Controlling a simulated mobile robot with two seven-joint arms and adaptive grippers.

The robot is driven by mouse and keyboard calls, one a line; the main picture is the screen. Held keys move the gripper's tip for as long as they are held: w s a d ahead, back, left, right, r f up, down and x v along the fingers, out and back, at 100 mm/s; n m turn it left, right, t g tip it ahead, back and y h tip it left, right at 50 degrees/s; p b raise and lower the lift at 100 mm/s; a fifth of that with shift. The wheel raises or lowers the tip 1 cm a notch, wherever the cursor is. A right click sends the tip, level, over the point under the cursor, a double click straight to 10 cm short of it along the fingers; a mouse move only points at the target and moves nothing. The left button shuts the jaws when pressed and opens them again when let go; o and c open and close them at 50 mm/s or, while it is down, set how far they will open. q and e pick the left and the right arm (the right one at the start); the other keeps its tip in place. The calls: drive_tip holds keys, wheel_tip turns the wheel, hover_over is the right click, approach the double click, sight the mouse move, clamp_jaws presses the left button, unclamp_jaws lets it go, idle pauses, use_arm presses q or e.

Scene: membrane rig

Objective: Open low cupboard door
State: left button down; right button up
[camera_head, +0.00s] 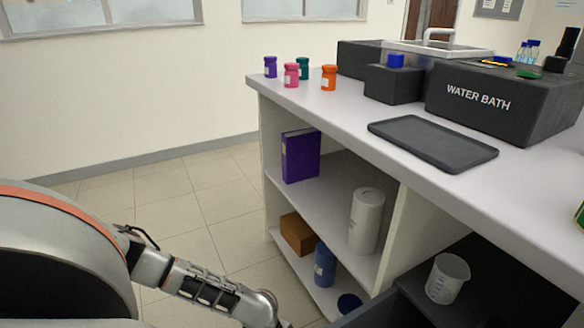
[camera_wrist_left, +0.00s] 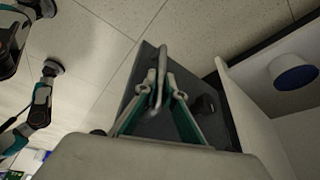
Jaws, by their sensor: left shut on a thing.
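In the left wrist view, my left gripper (camera_wrist_left: 164,90) is shut on a slim grey handle (camera_wrist_left: 162,62), with its teal-lined fingers on either side. The handle is on a dark grey panel, the low cupboard door (camera_wrist_left: 142,62), which shows behind the fingers. The door's edge is close to the white cabinet side (camera_wrist_left: 242,112); how far it is open I cannot tell. In the head view my left arm reaches down past the lower edge, so its gripper is hidden there. My right gripper is not in view.
The white bench (camera_head: 345,118) has open shelves with a purple binder (camera_head: 300,156), a white canister (camera_head: 366,220), a brown box (camera_head: 298,234) and a blue bottle (camera_head: 325,265). A beaker (camera_head: 447,278) stands in a dark compartment. Tiled floor (camera_head: 190,205) left of the bench is clear.

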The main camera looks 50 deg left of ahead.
use_arm(q)
drive_tip(key=c, duration=2.1)
unclamp_jaws()
drive_tip(key=shift+c, duration=0.2)
drive_tip(key=v, duration=1.2)
